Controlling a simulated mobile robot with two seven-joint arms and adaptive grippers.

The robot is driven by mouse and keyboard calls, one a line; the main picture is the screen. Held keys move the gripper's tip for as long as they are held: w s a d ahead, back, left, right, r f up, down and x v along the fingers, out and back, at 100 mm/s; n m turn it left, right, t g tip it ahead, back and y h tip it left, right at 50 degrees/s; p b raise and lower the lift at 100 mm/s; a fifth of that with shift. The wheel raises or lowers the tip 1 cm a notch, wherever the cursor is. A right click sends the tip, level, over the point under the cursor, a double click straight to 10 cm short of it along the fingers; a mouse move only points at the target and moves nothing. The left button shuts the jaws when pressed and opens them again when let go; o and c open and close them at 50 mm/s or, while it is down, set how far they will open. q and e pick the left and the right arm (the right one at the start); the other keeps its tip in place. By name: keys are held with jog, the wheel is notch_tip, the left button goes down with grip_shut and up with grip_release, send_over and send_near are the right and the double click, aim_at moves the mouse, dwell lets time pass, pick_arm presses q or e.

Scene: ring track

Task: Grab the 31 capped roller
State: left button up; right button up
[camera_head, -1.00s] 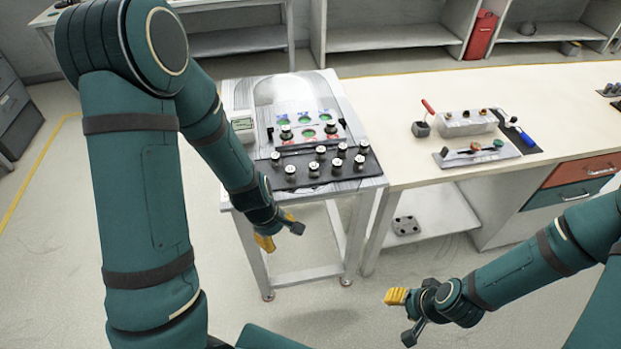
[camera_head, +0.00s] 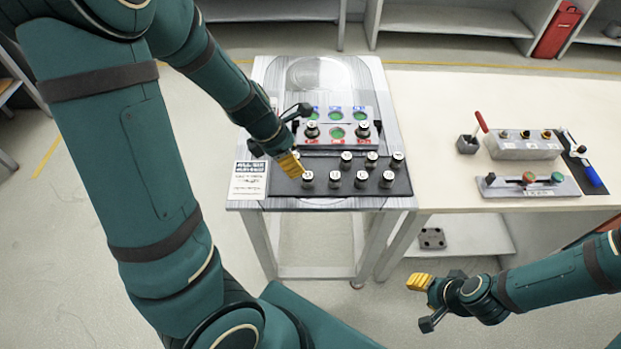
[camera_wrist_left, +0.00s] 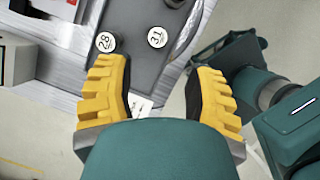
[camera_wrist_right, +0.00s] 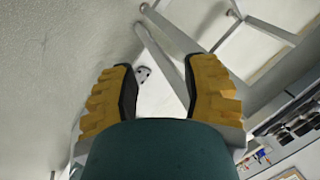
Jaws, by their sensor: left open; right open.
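The 31 capped roller (camera_wrist_left: 157,37), a dark cylinder with a white numbered cap, stands in the black tray in the left wrist view. It appears to be the left roller of the tray's near row in the head view (camera_head: 307,178). My left gripper (camera_head: 296,139) is open and empty above the tray's left end. In the left wrist view the 31 cap shows in the gap between the fingers, beyond their tips. The roller capped 28 (camera_wrist_left: 106,42) is beside it, close to the left finger's tip. My right gripper (camera_head: 424,303) is open and empty, over the floor.
The black tray (camera_head: 282,189) holds several other rollers close together. Behind it, a panel (camera_head: 350,141) with round coloured spots holds two rollers. A printed card (camera_head: 249,181) lies left of the tray. The workbench (camera_head: 437,130) at right carries fixtures.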

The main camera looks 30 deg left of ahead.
aim_at(308, 175)
pick_arm(q)
jog(key=b+x, duration=0.3)
jog(key=x, duration=0.3)
jog(key=shift+w+f, duration=0.1)
jog(key=b+x, duration=0.2)
jog(key=x, duration=0.1)
jog(key=b+x, duration=0.1)
jog(key=x, duration=0.1)
jog(key=shift+w+b, duration=0.3)
jog(key=shift+b, duration=0.05)
pick_arm(e)
notch_tip(308, 175, down, 7)
jog(key=s, duration=0.1)
jog(key=shift+f, duration=0.2)
pick_arm(q)
jog(key=shift+o, duration=0.3)
pick_arm(e)
jog(key=shift+a, duration=0.1)
pick_arm(q)
grip_shut()
